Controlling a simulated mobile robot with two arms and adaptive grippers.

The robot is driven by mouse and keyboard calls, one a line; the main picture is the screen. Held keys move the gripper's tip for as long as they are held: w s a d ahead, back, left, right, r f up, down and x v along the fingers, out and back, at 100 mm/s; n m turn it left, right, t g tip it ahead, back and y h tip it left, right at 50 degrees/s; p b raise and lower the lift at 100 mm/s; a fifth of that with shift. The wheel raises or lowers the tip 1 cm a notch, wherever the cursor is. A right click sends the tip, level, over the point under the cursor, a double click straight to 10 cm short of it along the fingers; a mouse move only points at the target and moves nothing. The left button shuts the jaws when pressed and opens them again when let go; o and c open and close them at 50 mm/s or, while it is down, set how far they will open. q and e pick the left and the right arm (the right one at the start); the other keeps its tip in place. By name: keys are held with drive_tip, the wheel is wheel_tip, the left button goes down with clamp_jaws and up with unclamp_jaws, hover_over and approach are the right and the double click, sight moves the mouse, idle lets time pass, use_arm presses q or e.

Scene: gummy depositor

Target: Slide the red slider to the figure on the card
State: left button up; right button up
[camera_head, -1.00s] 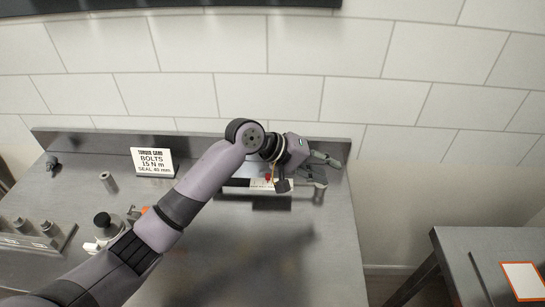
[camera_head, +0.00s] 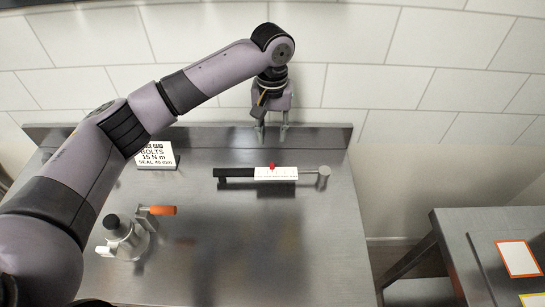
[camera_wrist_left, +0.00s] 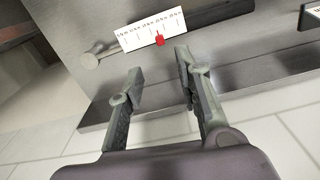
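A torque wrench (camera_head: 230,172) with a dark grip and a round metal head lies on the steel bench. Its white scale plate (camera_head: 290,174) carries the small red slider (camera_head: 271,166), which also shows in the left wrist view (camera_wrist_left: 160,40) near the middle of the scale. The scale figures are too small to read surely. The card (camera_head: 154,157) reads "BOLTS 15 N m, SEAL 40 mm". My left gripper (camera_head: 272,132) is open and empty, behind the wrench near the backsplash, apart from the slider. In the left wrist view its fingers (camera_wrist_left: 160,68) point toward the slider.
A metal device with a black knob (camera_head: 118,224) and an orange handle (camera_head: 162,210) stands at the front left of the bench (camera_head: 290,250). The backsplash (camera_head: 325,136) and tiled wall are close behind my left gripper. A second table (camera_head: 490,225) stands at the right.

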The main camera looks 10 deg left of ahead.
sight(272, 164)
use_arm(q)
wheel_tip(272, 164, down, 10)
drive_tip(key=shift+p, duration=1.1)
drive_tip(key=shift+f, duration=0.8)
drive_tip(key=shift+c, duration=0.2)
drive_tip(key=c, duration=0.4)
clamp_jaws()
